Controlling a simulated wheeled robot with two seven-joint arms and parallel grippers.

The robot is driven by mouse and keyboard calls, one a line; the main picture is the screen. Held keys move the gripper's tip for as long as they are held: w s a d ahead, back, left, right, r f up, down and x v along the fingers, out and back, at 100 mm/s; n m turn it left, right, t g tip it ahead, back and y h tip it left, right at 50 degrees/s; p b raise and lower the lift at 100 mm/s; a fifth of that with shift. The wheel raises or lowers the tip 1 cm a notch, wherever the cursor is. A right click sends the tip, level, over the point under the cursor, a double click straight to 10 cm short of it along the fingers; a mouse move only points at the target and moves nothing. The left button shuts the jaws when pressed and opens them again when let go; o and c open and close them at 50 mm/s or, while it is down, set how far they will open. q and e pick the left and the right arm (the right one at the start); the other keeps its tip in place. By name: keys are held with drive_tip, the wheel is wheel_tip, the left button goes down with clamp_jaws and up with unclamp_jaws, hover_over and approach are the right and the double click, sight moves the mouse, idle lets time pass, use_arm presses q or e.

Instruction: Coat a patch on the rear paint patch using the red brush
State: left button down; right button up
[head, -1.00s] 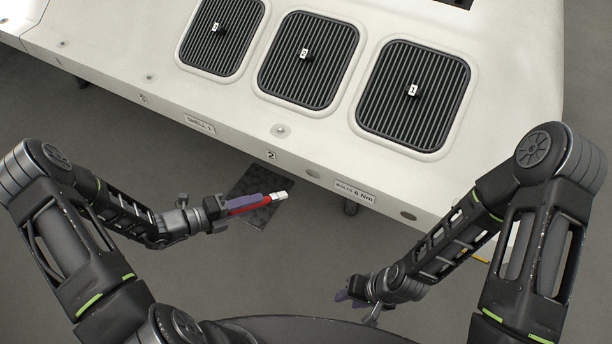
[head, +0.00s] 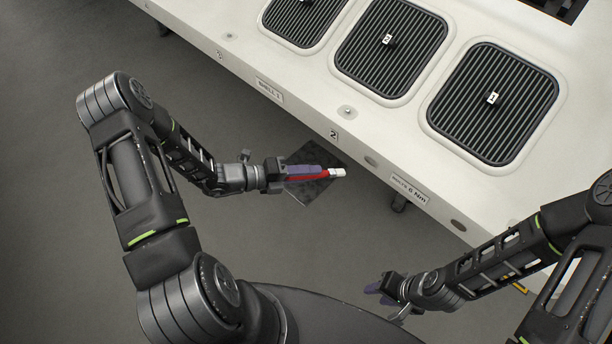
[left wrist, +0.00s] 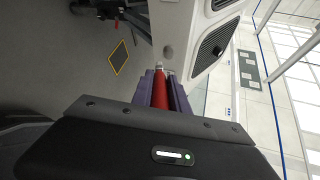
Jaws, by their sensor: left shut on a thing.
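The red brush (head: 318,176) has a red handle and a white tip. My left gripper (head: 310,171) is shut on it and holds it in the air in front of the white housing's lower edge. In the left wrist view the red brush (left wrist: 160,90) lies between the purple fingers, tip pointing away. My right gripper (head: 378,288) is low at the right, apart from the housing; its finger gap is too small to judge. I cannot make out the rear paint patch for certain in either view.
The white housing (head: 300,75) crosses the upper right, with dark ribbed grilles (head: 492,105) on top. A dark mat (head: 312,192) lies on the floor beneath the brush. Grey floor is clear at the left. In the left wrist view a yellow-edged dark plate (left wrist: 120,57) lies on the floor.

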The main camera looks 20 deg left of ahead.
sight(345, 173)
use_arm(q)
drive_tip(key=shift+w+d+f+b, duration=0.15)
drive_tip(key=shift+w+d+b, duration=0.15)
drive_tip(key=shift+w, duration=0.65)
drive_tip(key=shift+w+d+f+b, duration=0.2)
drive_tip(key=shift+w+d+b, duration=0.15)
drive_tip(key=shift+w, duration=0.55)
drive_tip(key=shift+w+d+f+b, duration=0.15)
drive_tip(key=shift+w+d+b, duration=0.15)
drive_tip(key=shift+w, duration=0.65)
drive_tip(key=shift+w+d, duration=0.25)
drive_tip(key=shift+w, duration=0.4)
drive_tip(key=shift+s+d, duration=0.4)
drive_tip(key=shift+d, duration=0.4)
drive_tip(key=shift+s+d, duration=0.35)
drive_tip(key=shift+d, duration=0.4)
drive_tip(key=shift+s+d+p, duration=0.3)
drive_tip(key=shift+d, duration=0.5)
drive_tip(key=shift+s+d+p, duration=0.25)
drive_tip(key=shift+d, duration=0.55)
